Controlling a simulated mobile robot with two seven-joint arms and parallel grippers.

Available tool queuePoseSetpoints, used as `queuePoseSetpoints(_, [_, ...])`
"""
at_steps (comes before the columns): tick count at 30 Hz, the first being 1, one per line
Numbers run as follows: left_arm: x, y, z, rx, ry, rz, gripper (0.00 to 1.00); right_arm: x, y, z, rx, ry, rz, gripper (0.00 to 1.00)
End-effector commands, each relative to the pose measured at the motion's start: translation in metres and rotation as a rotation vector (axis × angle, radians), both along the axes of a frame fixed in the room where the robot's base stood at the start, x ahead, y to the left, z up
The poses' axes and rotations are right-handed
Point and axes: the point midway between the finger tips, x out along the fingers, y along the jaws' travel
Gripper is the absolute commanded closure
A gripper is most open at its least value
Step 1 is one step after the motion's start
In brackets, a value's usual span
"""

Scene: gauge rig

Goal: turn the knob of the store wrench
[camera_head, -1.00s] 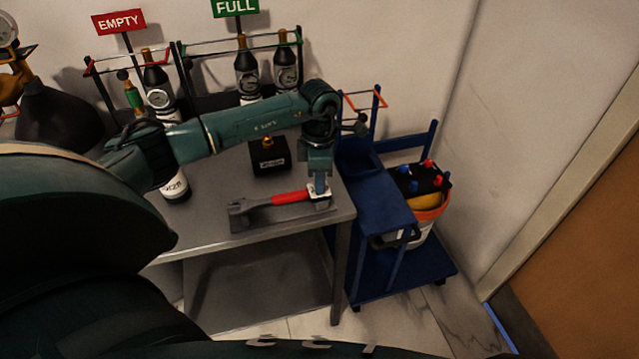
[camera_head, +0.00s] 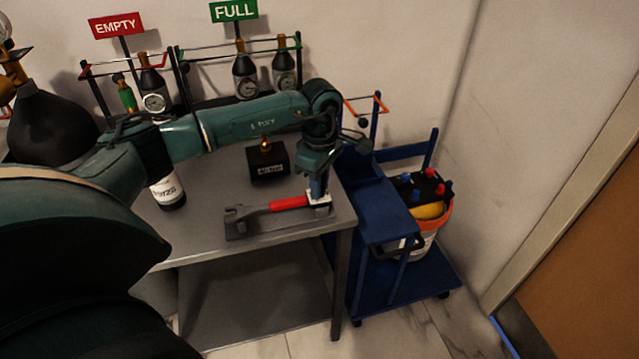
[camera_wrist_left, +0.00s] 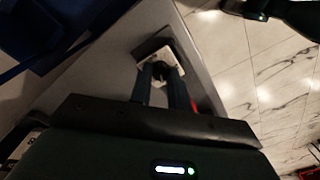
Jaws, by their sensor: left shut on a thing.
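The store wrench (camera_head: 275,207), red-handled with a dark grey jaw, lies flat on a grey base near the front right of the table. A white plate (camera_head: 321,197) sits at its right end. My left gripper (camera_head: 318,194) points down at this plate. In the left wrist view, the fingers of my left gripper (camera_wrist_left: 162,75) are shut on a small dark knob (camera_wrist_left: 163,71) above the white plate (camera_wrist_left: 150,47). The fingers hide part of the knob, so its turn angle cannot be told. My right gripper is not in view.
A black block with a brass top (camera_head: 268,163) stands behind the wrench. A bottle (camera_head: 168,190) stands under my left arm. Racks with gauge bottles line the wall under the EMPTY (camera_head: 117,25) and FULL (camera_head: 234,11) signs. A blue cart (camera_head: 388,215) stands right of the table (camera_head: 215,240).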

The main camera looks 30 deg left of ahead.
Motion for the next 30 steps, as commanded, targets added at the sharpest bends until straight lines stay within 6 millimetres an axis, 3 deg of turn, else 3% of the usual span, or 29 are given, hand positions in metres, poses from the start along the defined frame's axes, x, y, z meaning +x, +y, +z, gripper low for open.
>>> queuePoseSetpoints(11, [0.0002,0.0002,0.0007,0.000,-0.001,-0.003,1.00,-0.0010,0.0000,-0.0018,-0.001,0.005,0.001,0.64])
queuePoseSetpoints(12, [0.0002,0.0001,0.0007,0.000,-0.001,-0.003,0.80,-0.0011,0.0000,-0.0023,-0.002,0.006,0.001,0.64])
queuePoseSetpoints(19, [0.0002,0.0000,0.0004,0.000,-0.001,-0.002,0.61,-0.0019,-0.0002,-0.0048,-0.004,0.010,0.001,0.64])
queuePoseSetpoints(30, [0.0009,0.0001,0.0083,0.000,-0.002,-0.002,0.59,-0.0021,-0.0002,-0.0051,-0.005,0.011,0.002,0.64])
